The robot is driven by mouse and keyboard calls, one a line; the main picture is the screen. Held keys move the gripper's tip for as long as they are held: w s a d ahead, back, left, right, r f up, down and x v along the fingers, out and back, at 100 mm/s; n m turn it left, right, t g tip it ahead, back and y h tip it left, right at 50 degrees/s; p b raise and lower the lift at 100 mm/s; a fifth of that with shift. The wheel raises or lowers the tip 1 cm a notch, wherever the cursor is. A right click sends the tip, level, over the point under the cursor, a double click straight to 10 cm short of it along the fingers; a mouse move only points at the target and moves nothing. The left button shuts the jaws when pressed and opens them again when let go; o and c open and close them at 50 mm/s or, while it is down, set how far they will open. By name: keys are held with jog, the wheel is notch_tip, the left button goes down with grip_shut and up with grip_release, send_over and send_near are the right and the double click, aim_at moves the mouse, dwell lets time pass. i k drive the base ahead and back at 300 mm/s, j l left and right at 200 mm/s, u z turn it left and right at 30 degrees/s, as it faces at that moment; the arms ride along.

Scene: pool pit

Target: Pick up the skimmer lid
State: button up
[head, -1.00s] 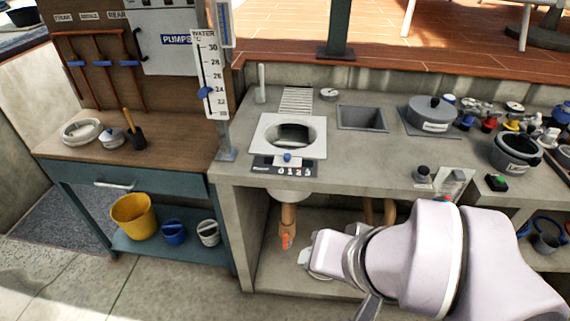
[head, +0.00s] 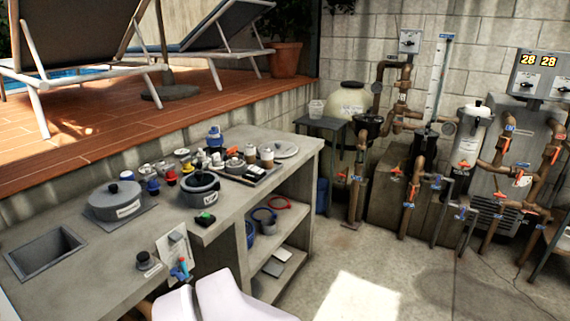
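A grey lidded pot (head: 117,201) with a label stands on a square plate further left. My gripper is out of view; only white parts of my arm show at the bottom edge, in front of the counter.
A rectangular basin (head: 45,254) is at left. Pipes and a filter tank (head: 352,103) stand beyond the counter; the floor at right is open.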

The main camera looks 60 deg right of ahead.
aim_at(280, 148)
jog(key=z, duration=1.75)
jog(key=i+l+u, duration=0.25)
jog(key=i+j, duration=0.05)
jog(key=i, duration=0.05)
